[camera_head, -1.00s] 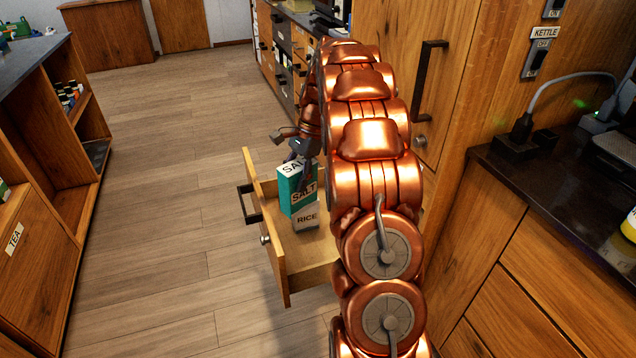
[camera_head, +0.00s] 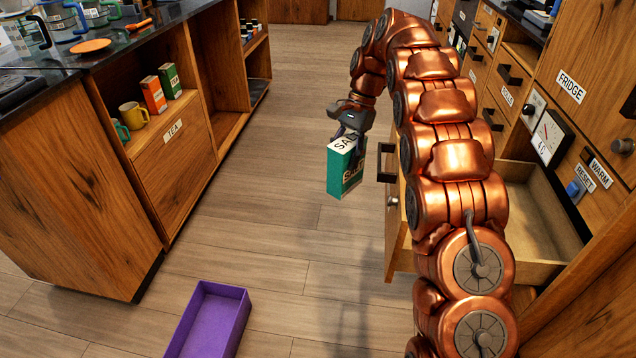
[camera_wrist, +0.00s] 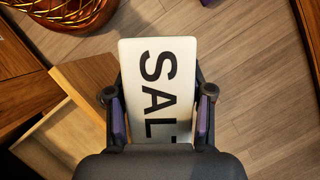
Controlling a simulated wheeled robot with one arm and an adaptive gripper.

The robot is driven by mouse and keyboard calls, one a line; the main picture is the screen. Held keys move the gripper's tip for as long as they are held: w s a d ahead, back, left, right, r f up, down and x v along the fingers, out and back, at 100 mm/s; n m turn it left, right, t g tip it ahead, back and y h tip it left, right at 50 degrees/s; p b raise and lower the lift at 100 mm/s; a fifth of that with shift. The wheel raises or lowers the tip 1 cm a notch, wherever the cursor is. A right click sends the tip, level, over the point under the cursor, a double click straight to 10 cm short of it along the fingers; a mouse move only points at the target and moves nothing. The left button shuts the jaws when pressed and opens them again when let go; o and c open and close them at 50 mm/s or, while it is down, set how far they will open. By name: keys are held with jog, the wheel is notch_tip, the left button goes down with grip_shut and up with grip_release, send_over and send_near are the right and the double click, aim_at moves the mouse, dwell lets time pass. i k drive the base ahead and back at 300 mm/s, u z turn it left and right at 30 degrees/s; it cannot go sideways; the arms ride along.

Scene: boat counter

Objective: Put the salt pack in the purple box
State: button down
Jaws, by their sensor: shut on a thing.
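The salt pack (camera_head: 343,171) is a teal box with a white top lettered SALT. My gripper (camera_head: 349,136) is shut on its upper end and holds it in the air above the floor, left of the open drawer. In the wrist view the white top of the salt pack (camera_wrist: 160,75) sits between the two fingers of my gripper (camera_wrist: 158,115). The purple box (camera_head: 213,322) is open-topped and lies on the floor at the bottom left of the head view, apart from the pack. Its near end is cut off by the frame edge.
An open wooden drawer (camera_head: 530,271) juts out on the right, partly behind my arm. A shelf unit on the left holds mugs (camera_head: 133,115) and two cartons (camera_head: 154,95).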

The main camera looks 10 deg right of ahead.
aim_at(216, 329)
jog(key=k, duration=0.5)
jog(key=u, duration=2.8)
jog(key=i, duration=2.05)
jog(key=z, duration=2.15)
jog(key=i, duration=0.4)
jog(key=z, duration=0.05)
